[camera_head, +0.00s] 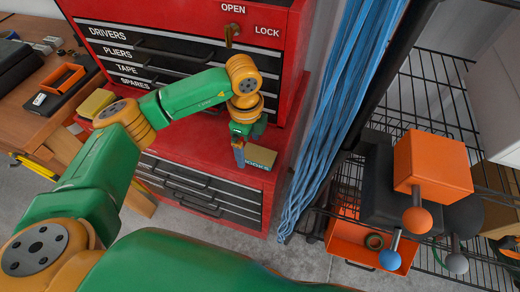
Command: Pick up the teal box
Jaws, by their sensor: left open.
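A small box (261,157) lies on the red ledge of the tool chest, below the drawers. Its top looks tan, and its front edge is a dark teal band with pale lettering that seems to read "HOOKS". My left gripper (239,155) points down just left of this box, open, with its fingertips close to the ledge. The fingers are seen nearly edge-on, so I cannot tell whether they touch the box. No other clearly teal box shows. My right gripper is out of view.
The red tool chest (283,60) rises behind the ledge, with a key in its lock. Blue cords (335,100) hang to its right. A tan box (97,103) sits on the ledge's left end.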

